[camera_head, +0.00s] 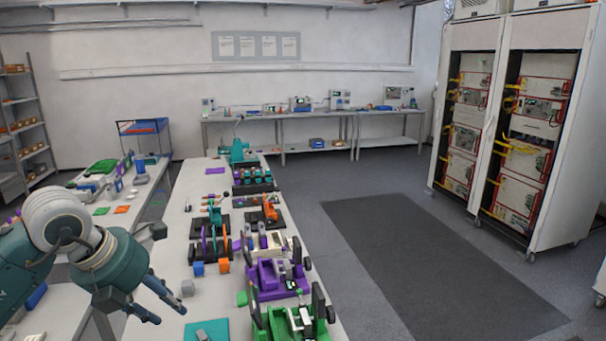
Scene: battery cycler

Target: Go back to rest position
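My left gripper (168,314) is at the lower left, with its arm coming in from the left edge. Its two dark blue fingers point down and right, with a gap between their tips. I see nothing between them. It is over the left side of the long white table (172,240), in front of the coloured fixtures. My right gripper and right arm are not in view.
A purple fixture (275,278) and a green fixture (290,322) stand at the near end of the table. A grey cube (188,288) lies close to my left gripper. Tall equipment racks (545,130) stand at right. A dark floor mat (430,260) lies clear.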

